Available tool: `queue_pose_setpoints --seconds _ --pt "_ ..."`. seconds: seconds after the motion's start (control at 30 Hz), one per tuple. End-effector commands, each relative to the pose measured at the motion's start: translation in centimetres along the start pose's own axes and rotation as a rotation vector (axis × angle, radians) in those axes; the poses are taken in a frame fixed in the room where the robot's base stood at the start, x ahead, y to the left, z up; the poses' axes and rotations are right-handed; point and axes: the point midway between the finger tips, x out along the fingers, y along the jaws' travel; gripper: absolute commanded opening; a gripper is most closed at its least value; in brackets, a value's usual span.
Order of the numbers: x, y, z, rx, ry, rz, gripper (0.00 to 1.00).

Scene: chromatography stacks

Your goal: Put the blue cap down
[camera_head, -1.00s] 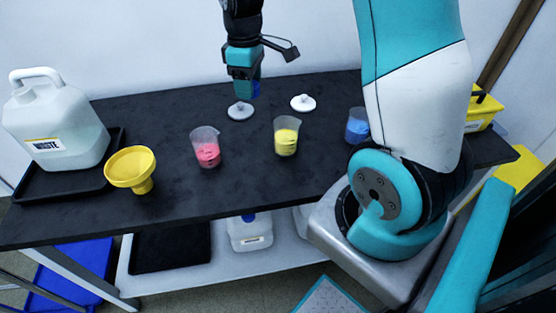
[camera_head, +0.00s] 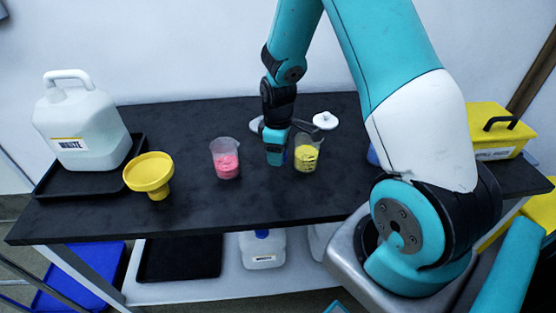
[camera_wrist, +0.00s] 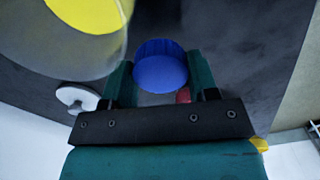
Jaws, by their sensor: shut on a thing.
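The blue cap (camera_wrist: 160,66) is round with a ridged rim and sits between my two fingers in the wrist view. My gripper (camera_head: 275,159) is shut on it, low over the black table between the pink and yellow beakers. In the head view, the cap is hard to pick out from the gripper. I cannot tell whether it touches the table.
A pink beaker (camera_head: 226,160) stands left of my gripper and a yellow beaker (camera_head: 307,155) close on its right. White lids (camera_head: 325,120) lie behind. A yellow funnel (camera_head: 150,174) and waste jug (camera_head: 85,130) stand left. The black table's (camera_head: 250,198) front strip is clear.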

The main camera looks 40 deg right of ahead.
Motion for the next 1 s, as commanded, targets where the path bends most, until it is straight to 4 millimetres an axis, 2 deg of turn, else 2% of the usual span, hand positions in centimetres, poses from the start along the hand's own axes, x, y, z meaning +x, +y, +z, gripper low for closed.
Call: queue_pose_setpoints --seconds 0.1,0.2,0.77,0.8,0.9,1.0 --pt "2.1 -0.1 0.1 0.000 -0.003 -0.004 0.29" --pt "3.0 -0.1 0.1 0.000 -0.002 -0.003 0.29" --pt "4.1 -0.1 0.0 0.000 -0.002 -0.002 0.29" --pt "4.2 -0.1 0.0 0.000 -0.001 -0.002 0.56" --pt "4.1 -0.1 0.0 0.000 -0.001 -0.002 0.79" --pt "4.1 -0.1 0.0 0.000 -0.001 -0.002 0.79"
